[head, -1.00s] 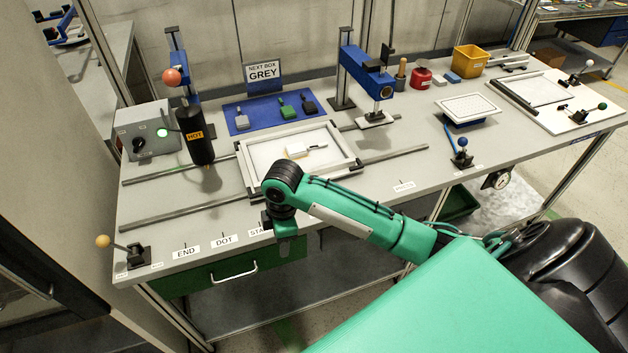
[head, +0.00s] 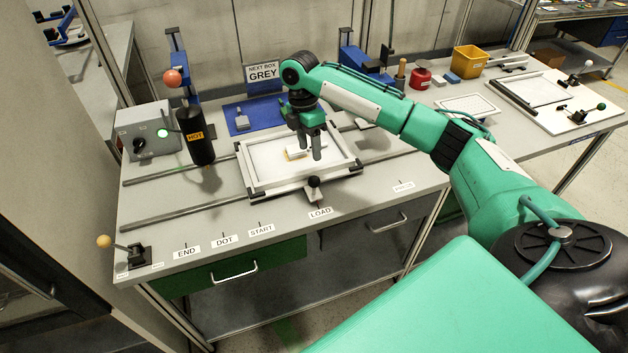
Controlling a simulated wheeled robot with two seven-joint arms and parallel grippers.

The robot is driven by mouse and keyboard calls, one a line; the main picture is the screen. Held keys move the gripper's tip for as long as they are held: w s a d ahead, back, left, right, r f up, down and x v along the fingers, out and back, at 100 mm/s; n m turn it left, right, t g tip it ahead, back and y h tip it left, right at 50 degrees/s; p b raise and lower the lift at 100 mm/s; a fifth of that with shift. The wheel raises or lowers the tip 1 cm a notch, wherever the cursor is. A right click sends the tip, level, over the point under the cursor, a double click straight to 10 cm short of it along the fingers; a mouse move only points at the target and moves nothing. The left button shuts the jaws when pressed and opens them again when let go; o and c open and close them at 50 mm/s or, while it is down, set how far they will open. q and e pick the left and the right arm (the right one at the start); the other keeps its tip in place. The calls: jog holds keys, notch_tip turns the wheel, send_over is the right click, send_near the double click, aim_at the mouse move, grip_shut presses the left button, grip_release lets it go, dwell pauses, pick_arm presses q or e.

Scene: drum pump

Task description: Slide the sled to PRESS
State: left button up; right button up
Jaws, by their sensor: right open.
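The sled (head: 262,184) is a white tray with a pale frame, sitting across two grey rails. Its dark, light-tipped knob handle (head: 314,186) stands at the front edge, just behind the LOAD label (head: 320,213). The PRESS label (head: 403,187) is further right on the table's front edge. My right gripper (head: 309,153) is open and points down over the sled's bed, behind the knob and apart from it. A small yellow-and-white piece (head: 294,154) lies on the bed, partly hidden by the fingers. My left gripper is not in view.
A black HOT cylinder (head: 197,138) and a control box (head: 148,132) stand left. The blue press (head: 362,62) is behind my right arm, partly hidden. The rails right of the sled look clear. END, DOT and START labels (head: 261,230) line the front edge.

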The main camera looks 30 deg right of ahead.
aim_at(313, 177)
jog(key=f, duration=0.4)
jog(key=s+f+p, duration=0.1)
jog(key=f, duration=0.2)
jog(key=s+f+p, duration=0.1)
jog(key=f, duration=0.3)
jog(key=shift+s+f, duration=0.15)
jog(key=shift+f, duration=0.15)
grip_shut()
jog(key=s+d+p, duration=0.1)
jog(key=d, duration=0.3)
jog(key=s+d, duration=0.1)
jog(key=d, duration=0.3)
jog(key=s+d+p, duration=0.1)
jog(key=d, duration=0.3)
jog(key=shift+d+r+p, duration=0.1)
jog(key=shift+p, duration=0.2)
jog(key=s+d, duration=0.1)
jog(key=d, duration=0.3)
jog(key=s+d, duration=0.1)
jog(key=d, duration=0.4)
jog(key=s+d, duration=0.1)
jog(key=d, duration=0.4)
jog(key=shift+s+d+b, duration=0.1)
jog(key=shift+s+b, duration=0.05)
jog(key=shift+b, duration=0.25)
jog(key=shift+d, duration=0.1)
